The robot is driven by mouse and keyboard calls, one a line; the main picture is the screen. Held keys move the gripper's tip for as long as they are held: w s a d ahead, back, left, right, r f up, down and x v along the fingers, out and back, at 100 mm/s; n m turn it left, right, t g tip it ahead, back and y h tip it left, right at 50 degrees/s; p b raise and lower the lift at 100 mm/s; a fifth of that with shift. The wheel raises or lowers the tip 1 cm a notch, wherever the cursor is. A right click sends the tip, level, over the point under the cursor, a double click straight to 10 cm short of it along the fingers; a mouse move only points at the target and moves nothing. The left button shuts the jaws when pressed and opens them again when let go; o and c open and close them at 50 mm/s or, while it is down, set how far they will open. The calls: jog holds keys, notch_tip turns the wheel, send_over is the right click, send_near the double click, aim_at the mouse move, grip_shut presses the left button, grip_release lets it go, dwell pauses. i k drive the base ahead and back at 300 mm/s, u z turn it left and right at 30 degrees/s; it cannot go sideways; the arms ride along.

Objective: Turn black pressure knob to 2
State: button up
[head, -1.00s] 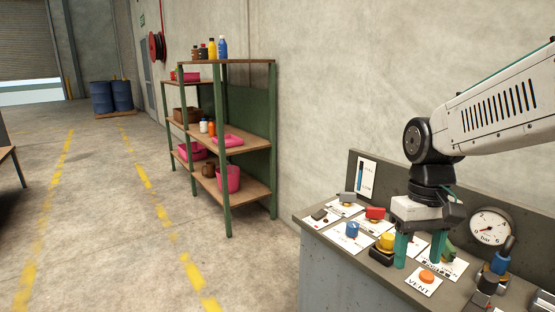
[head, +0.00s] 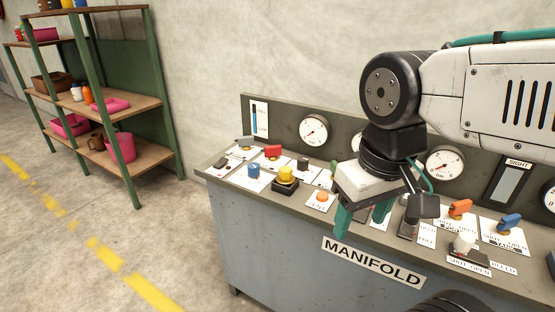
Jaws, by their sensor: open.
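A small black knob (head: 303,163) stands on a white plate on the sloped control panel (head: 212,172), between a red control and a green one. Its label is too small to read, so I cannot tell whether it is the pressure knob or where it points. Another small dark control (head: 228,162) sits at the panel's left end. My gripper (head: 361,222) points down with its teal fingers apart and empty. It is in front of the panel's middle, to the right of the black knob and apart from it. My gripper and wrist hide part of the panel.
Close by are a yellow knob (head: 286,174), a blue knob (head: 254,169), a red control (head: 273,152) and an orange button (head: 322,197). Round gauges (head: 314,130) line the backboard. Orange (head: 460,207) and blue (head: 510,221) valves stand right. Floor is free left of the cabinet.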

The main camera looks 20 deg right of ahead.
aim_at(303, 161)
jog(key=z, duration=0.55)
jog(key=k, duration=1.3)
jog(key=i, duration=0.5)
jog(key=u, duration=0.55)
jog(key=i, duration=1.15)
jog(key=z, duration=0.6)
